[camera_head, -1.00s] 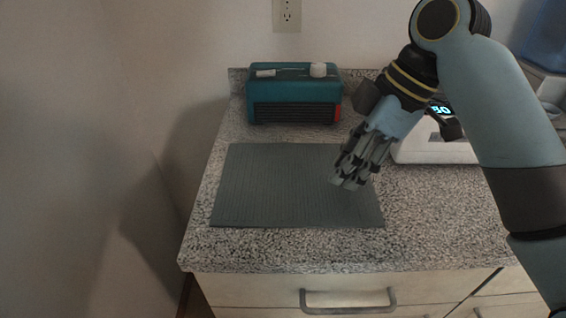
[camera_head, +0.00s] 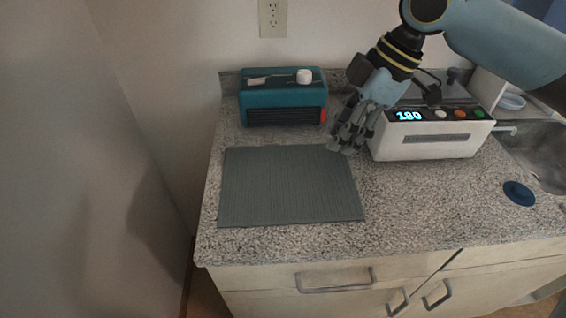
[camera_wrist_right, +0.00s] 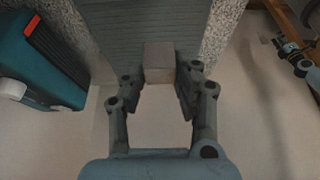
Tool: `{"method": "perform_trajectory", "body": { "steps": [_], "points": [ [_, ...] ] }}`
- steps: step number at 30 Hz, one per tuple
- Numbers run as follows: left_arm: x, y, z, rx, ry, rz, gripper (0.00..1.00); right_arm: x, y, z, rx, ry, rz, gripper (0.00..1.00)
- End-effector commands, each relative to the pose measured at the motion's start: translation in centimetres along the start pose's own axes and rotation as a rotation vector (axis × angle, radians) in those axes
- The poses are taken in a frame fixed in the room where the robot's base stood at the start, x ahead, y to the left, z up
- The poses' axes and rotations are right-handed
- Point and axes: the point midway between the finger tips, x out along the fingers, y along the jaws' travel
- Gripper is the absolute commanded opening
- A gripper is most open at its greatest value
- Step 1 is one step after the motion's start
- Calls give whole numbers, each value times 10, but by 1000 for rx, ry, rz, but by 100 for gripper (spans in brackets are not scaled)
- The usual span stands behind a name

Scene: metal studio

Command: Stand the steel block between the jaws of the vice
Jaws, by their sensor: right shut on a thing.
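My right gripper (camera_head: 343,142) is over the counter between the ribbed grey mat and the white device in the head view. In the right wrist view my right gripper (camera_wrist_right: 159,88) is shut on a small grey-brown block, the steel block (camera_wrist_right: 159,62), held between its fingertips. The block is hard to make out in the head view, hidden by the fingers. No vice can be made out in either view.
The grey mat (camera_head: 290,187) lies bare on the speckled counter. A teal box (camera_head: 283,97) with small items on top stands behind it. A white device (camera_head: 428,140) reading 180 stands to the right, with a blue disc (camera_head: 519,193) and a sink beyond.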

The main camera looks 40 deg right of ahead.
Motion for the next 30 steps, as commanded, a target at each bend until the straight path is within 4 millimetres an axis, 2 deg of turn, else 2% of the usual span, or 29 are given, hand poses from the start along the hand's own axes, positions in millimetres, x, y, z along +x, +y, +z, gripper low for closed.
{"method": "perform_trajectory", "body": {
  "steps": [9,15,19,25,30],
  "points": [
    [0,1,-2,-1,3,1,40,62,33,-44,4,9,-5,0],
    [-2,1,-2,-1,2,1,40,88,49,-60,-1,4,-3,0],
    [-2,1,-1,-1,1,1,40,98,51,-61,0,1,-4,0],
    [-6,1,0,0,-1,1,40,124,51,-49,0,0,-5,0],
    [-6,1,1,0,-2,1,40,131,52,-46,-3,0,-2,0]
  ]
}}
